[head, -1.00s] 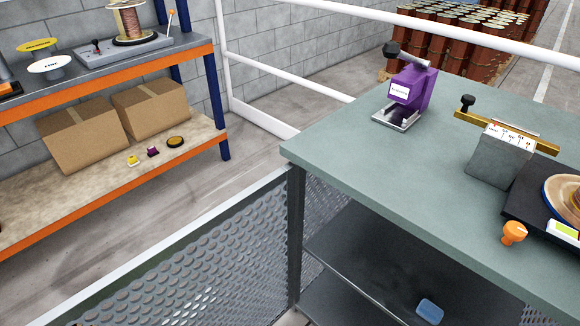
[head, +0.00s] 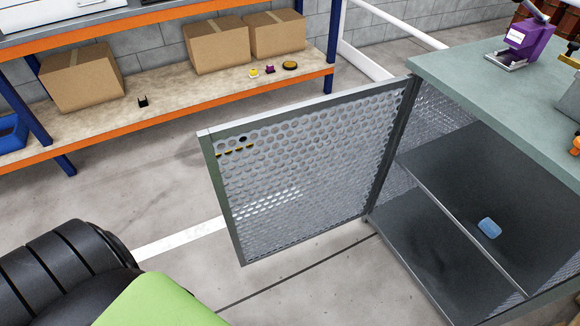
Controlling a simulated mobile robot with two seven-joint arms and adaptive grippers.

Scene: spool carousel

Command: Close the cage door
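The cage door (head: 310,170) is a grey perforated metal panel in a frame. It stands open in the head view, swung out to the left from the front left post (head: 395,150) of the green-topped bench. Its free edge (head: 222,195) is at the left, with a small dark spot and a yellow-and-black strip near the upper corner. The bench's cage opening (head: 440,215) shows two dark shelves, with a blue item (head: 489,228) on the upper one. Neither of my grippers is in view.
An orange-edged rack (head: 190,105) with cardboard boxes (head: 215,45) stands behind the door. The bench top (head: 480,85) carries a purple device (head: 525,38). Bare floor (head: 300,290) lies in front of the door and opening.

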